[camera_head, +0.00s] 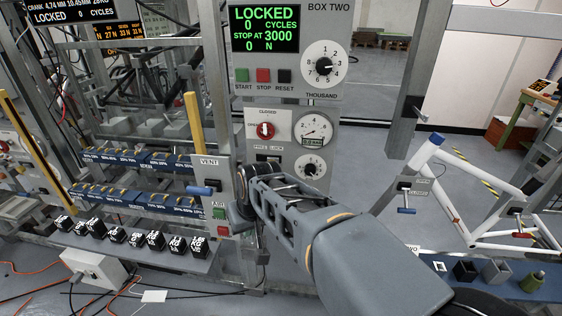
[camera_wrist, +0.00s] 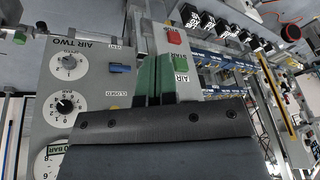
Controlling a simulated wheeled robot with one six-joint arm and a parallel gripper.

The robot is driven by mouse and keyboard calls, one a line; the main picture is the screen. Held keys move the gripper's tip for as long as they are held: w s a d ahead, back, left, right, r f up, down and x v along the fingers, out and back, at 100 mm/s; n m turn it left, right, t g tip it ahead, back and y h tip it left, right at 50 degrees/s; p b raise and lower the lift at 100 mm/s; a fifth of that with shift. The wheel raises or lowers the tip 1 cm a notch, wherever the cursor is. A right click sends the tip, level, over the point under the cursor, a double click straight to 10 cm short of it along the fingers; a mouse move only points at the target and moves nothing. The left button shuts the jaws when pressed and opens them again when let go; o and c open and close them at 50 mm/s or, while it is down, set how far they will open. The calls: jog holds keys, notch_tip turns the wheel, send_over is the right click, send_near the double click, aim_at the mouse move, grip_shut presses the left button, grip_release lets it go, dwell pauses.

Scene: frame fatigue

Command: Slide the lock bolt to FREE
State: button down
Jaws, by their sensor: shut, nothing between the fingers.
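The upper box's display (camera_head: 263,29) reads LOCKED, with 0 cycles. On the panel below it, a small label that seems to read FREE and LOCK sits over a dark slot (camera_head: 268,158); this may be the lock bolt, but it is too small to tell its position. My gripper (camera_head: 243,205) is in front of this panel's lower left, and its fingertips are hard to make out there. In the wrist view my gripper's green fingers (camera_wrist: 156,78) are together and empty, over the gap between the AIR TWO panel (camera_wrist: 88,85) and the AIR buttons. No bolt is clear there.
A blue lever (camera_head: 203,190) and a green AIR button (camera_head: 219,213) stand left of my gripper. A white bicycle frame (camera_head: 470,185) is at the right.

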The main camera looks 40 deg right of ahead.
aim_at(272, 163)
jog(key=w+d+r+m+t+p, duration=0.1)
jog(key=w+d, duration=0.3)
jog(key=d, duration=0.5)
jog(key=w+d+r+m+t+p, duration=0.1)
jog(key=w+d+r+m, duration=0.2)
jog(key=d, duration=0.6)
jog(key=w+d+r+m+t+p, duration=0.1)
jog(key=w+d+r+m, duration=0.1)
jog(key=d, duration=0.7)
jog(key=shift+w+d+r, duration=0.1)
jog(key=shift+w+r, duration=0.2)
jog(key=shift+w, duration=0.35)
jog(key=shift+w+r, duration=0.25)
jog(key=shift+w, duration=0.4)
jog(key=shift+w+a+f+p, duration=0.55)
jog(key=shift+w+a+f, duration=0.05)
jog(key=shift+w+f, duration=0.85)
jog(key=shift+w+a+f+p, duration=0.5)
jog(key=shift+w+a+f, duration=0.15)
jog(key=shift+w+f, duration=0.8)
jog(key=shift+w+a+f+p, duration=0.6)
jog(key=shift+w+f, duration=0.65)
jog(key=shift+f, duration=0.4)
